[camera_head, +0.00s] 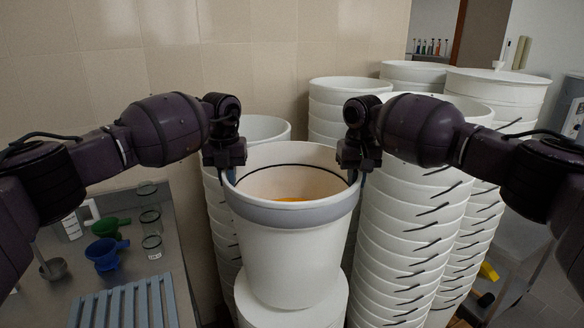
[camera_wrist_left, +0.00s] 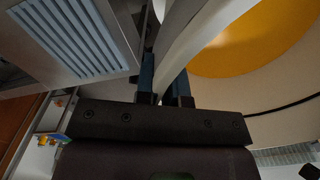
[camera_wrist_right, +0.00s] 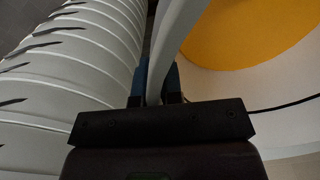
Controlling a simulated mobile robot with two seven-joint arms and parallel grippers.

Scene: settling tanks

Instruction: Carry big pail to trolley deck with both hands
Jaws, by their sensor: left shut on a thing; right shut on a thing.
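The big pail (camera_head: 285,255) is white with a grey band below its rim and something orange-yellow inside. It is upright in the middle of the head view, in front of or above a white lidded drum (camera_head: 290,315); I cannot tell whether they touch. My left gripper (camera_head: 229,172) is shut on the pail's left rim. My right gripper (camera_head: 357,170) is shut on its right rim. In the left wrist view the rim passes between the fingers (camera_wrist_left: 165,95), and in the right wrist view likewise (camera_wrist_right: 155,95). I cannot make out the trolley deck.
Tall stacks of white pails (camera_head: 415,230) stand close at the right, and another stack (camera_head: 264,130) is behind. A metal bench (camera_head: 150,262) at the left holds a blue slatted rack (camera_head: 125,305), green and blue funnels (camera_head: 107,252) and glass jars (camera_head: 151,222). A tiled wall closes the back.

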